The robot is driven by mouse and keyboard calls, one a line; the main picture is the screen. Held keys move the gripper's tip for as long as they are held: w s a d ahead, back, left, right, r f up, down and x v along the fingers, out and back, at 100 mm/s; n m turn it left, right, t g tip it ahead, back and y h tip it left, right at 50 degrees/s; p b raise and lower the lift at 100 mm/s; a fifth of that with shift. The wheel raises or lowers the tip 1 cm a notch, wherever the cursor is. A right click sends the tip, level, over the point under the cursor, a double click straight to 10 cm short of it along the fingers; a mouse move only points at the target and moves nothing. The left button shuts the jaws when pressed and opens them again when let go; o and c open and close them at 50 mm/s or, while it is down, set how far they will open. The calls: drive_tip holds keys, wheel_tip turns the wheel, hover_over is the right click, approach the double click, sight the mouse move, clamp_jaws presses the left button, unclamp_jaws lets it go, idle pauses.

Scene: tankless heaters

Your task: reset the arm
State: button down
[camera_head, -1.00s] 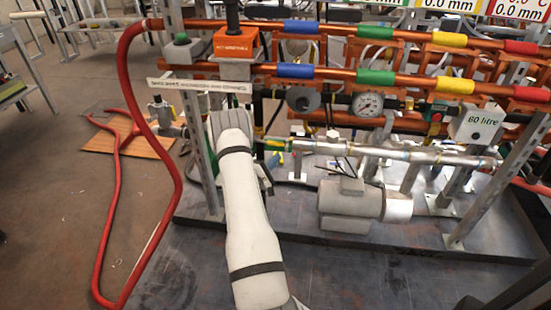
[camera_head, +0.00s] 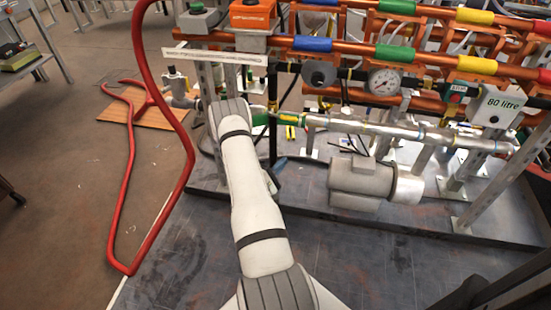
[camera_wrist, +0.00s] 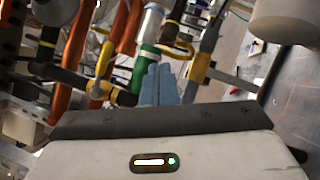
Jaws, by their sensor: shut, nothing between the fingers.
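My white arm reaches forward from the bottom of the head view to the left end of the pipe rig. My gripper (camera_wrist: 160,78) shows in the wrist view as blue-grey fingers side by side, shut with nothing between them. In that view the fingers point toward a green-banded pipe (camera_wrist: 148,66) and a yellow-handled fitting (camera_wrist: 198,68); I cannot tell whether they touch anything.
Orange pipes with coloured bands (camera_head: 393,54) cross the rig. A silver pipe (camera_head: 375,128), a pressure gauge (camera_head: 384,82) and a grey motor (camera_head: 361,181) sit right of my arm. A red hose (camera_head: 128,180) loops at left. Floor at far left is mostly clear.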

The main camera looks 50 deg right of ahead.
drive_tip(key=w+a+r+m+t+y+p, duration=0.2)
drive_tip(key=w+a+r+t+y+p, duration=0.25)
drive_tip(key=w+r, duration=0.55)
drive_tip(key=w+a+r+m+t+y+p, duration=0.1)
drive_tip(key=w+a+r+t+y+p, duration=0.3)
drive_tip(key=w+r, duration=0.5)
drive_tip(key=a+r+y+p, duration=0.4)
drive_tip(key=a+r+y, duration=0.2)
drive_tip(key=a+r, duration=0.65)
drive_tip(key=s+a+r+g+y+p, duration=0.1)
drive_tip(key=s+a+r+y+p, duration=0.2)
drive_tip(key=s+a+r, duration=0.35)
drive_tip(key=s+a+r+g+y+p, duration=0.1)
drive_tip(key=s+a+r+y+p, duration=0.2)
drive_tip(key=a+r, duration=0.6)
drive_tip(key=s+a+r+g+p, duration=0.1)
drive_tip(key=s+r, duration=0.1)
drive_tip(key=s, duration=0.5)
drive_tip(key=s+a+r+m+g+p, duration=0.1)
drive_tip(key=s+a+r+g+p, duration=0.1)
drive_tip(key=s, duration=0.5)
drive_tip(key=s+a+r+g+p, duration=0.1)
drive_tip(key=s+r+g, duration=0.1)
drive_tip(key=s+r, duration=0.2)
drive_tip(key=s, duration=0.3)
drive_tip(key=shift+a+m+p, duration=0.2)
drive_tip(key=shift+m+p, duration=0.1)
drive_tip(key=shift+p, duration=0.05)
